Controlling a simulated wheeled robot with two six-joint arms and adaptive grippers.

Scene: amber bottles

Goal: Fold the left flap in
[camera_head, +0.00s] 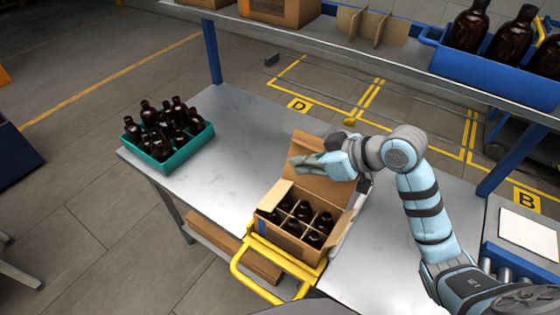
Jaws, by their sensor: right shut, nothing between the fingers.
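An open cardboard box (283,240) stands at the near edge of the metal table, holding several dark amber bottles (305,211) between cardboard dividers. Its left flap (275,194) shows as a pale panel at the box's left side; its exact angle is hard to tell. The far flap (318,186) stands up behind the bottles, and a right flap (340,232) sticks out to the right. My right gripper (293,162) is shut and empty, in front of the upper part of the far flap, above and behind the left flap. My left gripper is out of view.
A teal crate (180,155) of amber bottles stands on the table's left part. A yellow tubular frame (247,270) is at the box's near side. A shelf (400,62) with a blue bin (480,75) runs above the back. The table (235,125) is clear between crate and box.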

